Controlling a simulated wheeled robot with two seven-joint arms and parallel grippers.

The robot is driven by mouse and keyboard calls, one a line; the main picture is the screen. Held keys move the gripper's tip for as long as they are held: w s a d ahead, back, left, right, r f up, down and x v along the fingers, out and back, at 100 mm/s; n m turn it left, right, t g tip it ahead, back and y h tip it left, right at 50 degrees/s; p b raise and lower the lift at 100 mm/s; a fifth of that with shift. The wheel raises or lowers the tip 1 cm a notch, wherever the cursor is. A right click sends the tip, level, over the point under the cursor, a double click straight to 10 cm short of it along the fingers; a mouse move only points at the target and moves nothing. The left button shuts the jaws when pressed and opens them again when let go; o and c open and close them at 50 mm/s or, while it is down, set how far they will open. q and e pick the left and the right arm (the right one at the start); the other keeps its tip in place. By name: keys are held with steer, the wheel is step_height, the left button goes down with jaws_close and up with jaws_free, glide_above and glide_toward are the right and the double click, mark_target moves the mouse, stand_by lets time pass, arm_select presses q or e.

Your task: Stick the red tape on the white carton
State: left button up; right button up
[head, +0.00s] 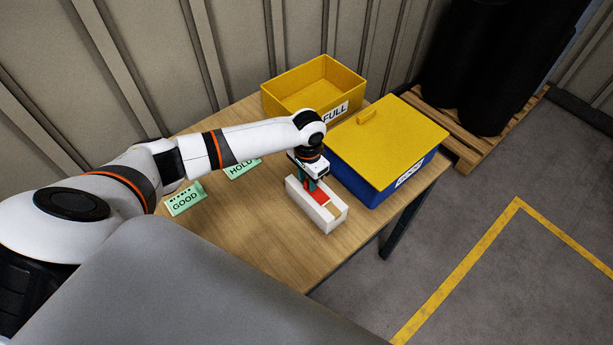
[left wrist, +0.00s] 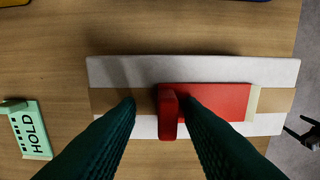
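The white carton (head: 318,213) lies on the table, with a tan strip along the middle of its top. The red tape (head: 317,197) lies flat on that top; in the left wrist view the red tape (left wrist: 222,97) covers part of the strip and has a narrow raised red tab (left wrist: 168,115) at its left end. My left gripper (head: 311,186) points down over the carton. In the left wrist view its dark fingers (left wrist: 160,108) stand apart on either side of the tab, with a visible gap at the left finger. My right gripper is not in view.
A blue bin with a yellow lid (head: 385,140) stands right beside the carton. An open yellow bin marked FULL (head: 302,84) is at the back. The table front (head: 265,235) is clear.

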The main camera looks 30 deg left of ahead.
arm_select(q)
step_height(320, 180, up, 12)
steer(key=b, duration=0.2)
steer(key=shift+a, duration=0.15)
steer(key=shift+w, duration=0.1)
step_height(320, 180, up, 7)
steer(key=p, duration=0.4)
stand_by(1.1)
steer(key=a+r, duration=0.1)
steer(key=a, duration=0.1)
steer(key=w+a+r, duration=0.1)
steer(key=a+r, duration=0.1)
stand_by(0.8)
